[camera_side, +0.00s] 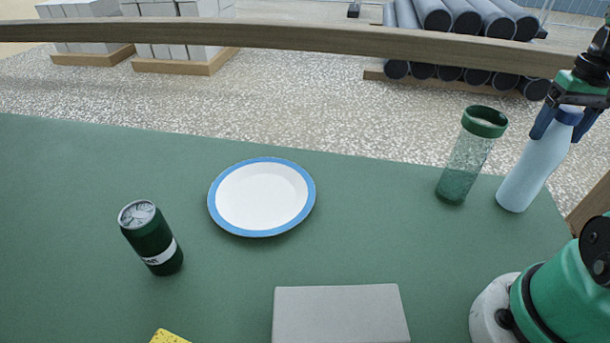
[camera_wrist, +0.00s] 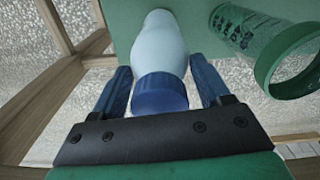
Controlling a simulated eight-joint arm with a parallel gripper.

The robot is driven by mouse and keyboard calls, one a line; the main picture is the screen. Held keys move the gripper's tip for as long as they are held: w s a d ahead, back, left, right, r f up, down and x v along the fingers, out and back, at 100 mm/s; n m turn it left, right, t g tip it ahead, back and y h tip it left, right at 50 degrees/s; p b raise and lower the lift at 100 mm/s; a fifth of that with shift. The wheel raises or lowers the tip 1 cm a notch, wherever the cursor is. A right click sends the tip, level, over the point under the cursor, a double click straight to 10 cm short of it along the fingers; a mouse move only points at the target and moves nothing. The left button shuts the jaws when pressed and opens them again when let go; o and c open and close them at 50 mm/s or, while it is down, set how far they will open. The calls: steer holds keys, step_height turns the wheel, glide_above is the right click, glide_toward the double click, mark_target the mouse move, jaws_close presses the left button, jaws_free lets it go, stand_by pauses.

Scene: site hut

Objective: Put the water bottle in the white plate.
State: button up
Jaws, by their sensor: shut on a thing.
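The water bottle (camera_side: 533,168) is pale blue with a dark blue cap and stands at the right end of the green table. My gripper (camera_side: 568,122) is at its top, shut on the bottle near the cap. In the wrist view the bottle (camera_wrist: 160,42) lies between the two blue fingers of my gripper (camera_wrist: 162,90). The white plate (camera_side: 262,196) has a blue rim, lies flat left of the table's middle, and is empty. The plate does not show in the wrist view.
A dark green can (camera_side: 151,238) stands left of the plate. A grey block (camera_side: 340,314) and a yellow sponge-like thing (camera_side: 169,337) lie at the front.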

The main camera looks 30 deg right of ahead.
jaws_close()
step_height(320, 180, up, 19)
steer(key=w+a+n, duration=0.5)
steer(key=w+a, duration=0.1)
steer(key=w, duration=0.4)
steer(key=w+a+f+n, duration=0.3)
steer(key=w+a+n, duration=0.15)
steer(key=a, duration=0.55)
steer(key=w+a+f+n, duration=0.3)
steer(key=w+a+f, duration=0.15)
steer(key=a, duration=0.45)
steer(key=w+a+f+n, duration=0.2)
steer(key=w+a+n, duration=0.25)
steer(key=a, duration=0.55)
step_height(320, 180, down, 9)
steer(key=a, duration=0.1)
steer(key=shift+w, duration=0.4)
